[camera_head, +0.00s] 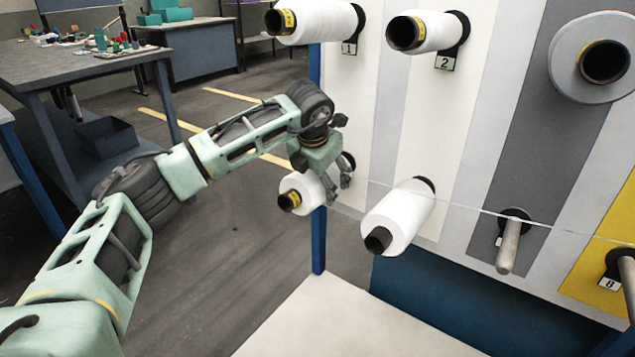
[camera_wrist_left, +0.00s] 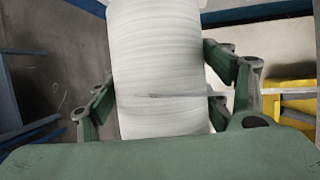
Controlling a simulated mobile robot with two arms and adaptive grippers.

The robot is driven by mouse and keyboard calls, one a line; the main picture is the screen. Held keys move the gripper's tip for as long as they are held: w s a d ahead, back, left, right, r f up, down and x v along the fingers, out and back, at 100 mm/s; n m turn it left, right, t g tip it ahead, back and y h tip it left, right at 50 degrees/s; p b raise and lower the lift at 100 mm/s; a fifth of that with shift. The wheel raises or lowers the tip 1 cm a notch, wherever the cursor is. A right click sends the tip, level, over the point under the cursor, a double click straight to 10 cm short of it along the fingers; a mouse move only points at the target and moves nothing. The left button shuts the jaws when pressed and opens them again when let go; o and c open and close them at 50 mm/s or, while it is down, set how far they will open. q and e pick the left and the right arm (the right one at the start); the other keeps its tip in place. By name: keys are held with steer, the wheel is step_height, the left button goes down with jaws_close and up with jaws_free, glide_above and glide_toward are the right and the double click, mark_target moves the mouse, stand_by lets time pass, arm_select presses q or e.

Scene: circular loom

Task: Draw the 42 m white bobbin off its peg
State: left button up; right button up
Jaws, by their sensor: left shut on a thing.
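My left gripper (camera_head: 335,185) is shut on a white bobbin (camera_head: 302,195) in the lower row of the panel, at its left edge. This bobbin has a dark core with a yellow band at its front end. A dark peg base (camera_head: 348,162) shows behind the gripper; whether the peg is still inside the core is hidden. In the left wrist view the white bobbin (camera_wrist_left: 160,70) fills the space between the green fingers (camera_wrist_left: 165,100), one on each side. No length marking is readable. My right gripper is not in view.
Beside it, another white bobbin (camera_head: 398,217) hangs on the panel. Bobbins above hang at tags 1 (camera_head: 320,20) and 2 (camera_head: 428,32); a grey one (camera_head: 580,75) is at right. Bare pegs (camera_head: 508,245) stand lower right. A thread crosses the panel. A pale tabletop (camera_head: 340,325) lies below.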

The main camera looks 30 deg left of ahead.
arm_select(q)
steer(key=c, duration=0.6)
steer(key=shift+r, duration=0.15)
steer(key=shift+c, duration=0.4)
steer(key=shift+s, duration=0.15)
steer(key=shift+s, duration=0.35)
steer(key=shift+s+a, duration=0.1)
steer(key=shift+s, duration=0.05)
